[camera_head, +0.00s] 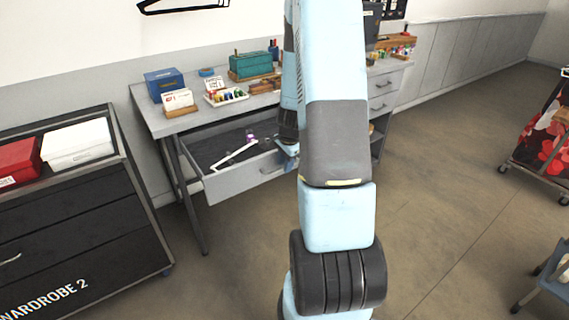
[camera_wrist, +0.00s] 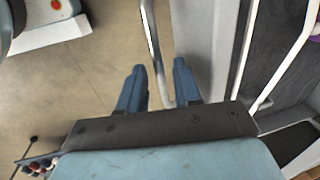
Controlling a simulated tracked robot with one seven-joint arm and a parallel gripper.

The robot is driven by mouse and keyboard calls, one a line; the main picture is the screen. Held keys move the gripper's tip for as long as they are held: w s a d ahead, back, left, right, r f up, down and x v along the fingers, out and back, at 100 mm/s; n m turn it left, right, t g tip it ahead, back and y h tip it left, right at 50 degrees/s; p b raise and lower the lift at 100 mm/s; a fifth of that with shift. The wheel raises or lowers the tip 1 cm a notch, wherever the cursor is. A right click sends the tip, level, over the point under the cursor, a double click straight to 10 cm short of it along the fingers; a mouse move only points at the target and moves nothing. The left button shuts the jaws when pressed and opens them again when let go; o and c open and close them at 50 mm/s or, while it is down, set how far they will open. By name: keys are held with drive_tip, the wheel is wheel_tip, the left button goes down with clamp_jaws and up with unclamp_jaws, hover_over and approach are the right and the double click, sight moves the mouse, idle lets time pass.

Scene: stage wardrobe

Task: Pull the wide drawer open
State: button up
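The wide drawer (camera_head: 232,183) under the grey worktable is pulled out, with its dark inside showing. In the wrist view its grey front (camera_wrist: 202,38) runs beside my fingers. Its metal bar handle (camera_wrist: 152,38) passes between the two fingers of my gripper (camera_wrist: 160,66). The fingers are spread, with a visible gap to the bar, so they appear around it and not clamped. In the head view my arm hides most of my gripper (camera_head: 287,150) and part of the drawer's right end.
A white object (camera_head: 235,155) and a small purple item lie in the drawer. The table (camera_head: 150,118) carries boxes, cards and a tray of small things. A dark wardrobe case (camera_head: 75,220) stands at left. Open floor (camera_head: 460,130) lies at right, with a clothes trolley beyond.

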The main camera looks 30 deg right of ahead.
drive_tip(key=shift+o, duration=0.3)
drive_tip(key=shift+r, duration=0.1)
wheel_tip(320, 180, up, 13)
drive_tip(key=s, duration=0.2)
drive_tip(key=shift+s+r, duration=0.15)
drive_tip(key=shift+s, duration=0.1)
idle(0.6)
drive_tip(key=s+a+r+n+t, duration=0.1)
drive_tip(key=s+a+r+n, duration=0.25)
drive_tip(key=a+r, duration=0.3)
drive_tip(key=s+a+r+n+t, duration=0.1)
drive_tip(key=s+a+r+n, duration=0.2)
drive_tip(key=a+r+n, duration=0.3)
drive_tip(key=s+a+r+n, duration=0.3)
drive_tip(key=s+r+n, duration=0.1)
drive_tip(key=s, duration=0.2)
drive_tip(key=s+a+r+n+t, duration=0.1)
drive_tip(key=s+a+r+n, duration=0.2)
drive_tip(key=s, duration=0.4)
drive_tip(key=shift+s+a+r+n, duration=0.25)
drive_tip(key=shift+a+r+n, duration=0.25)
drive_tip(key=shift+a, duration=0.3)
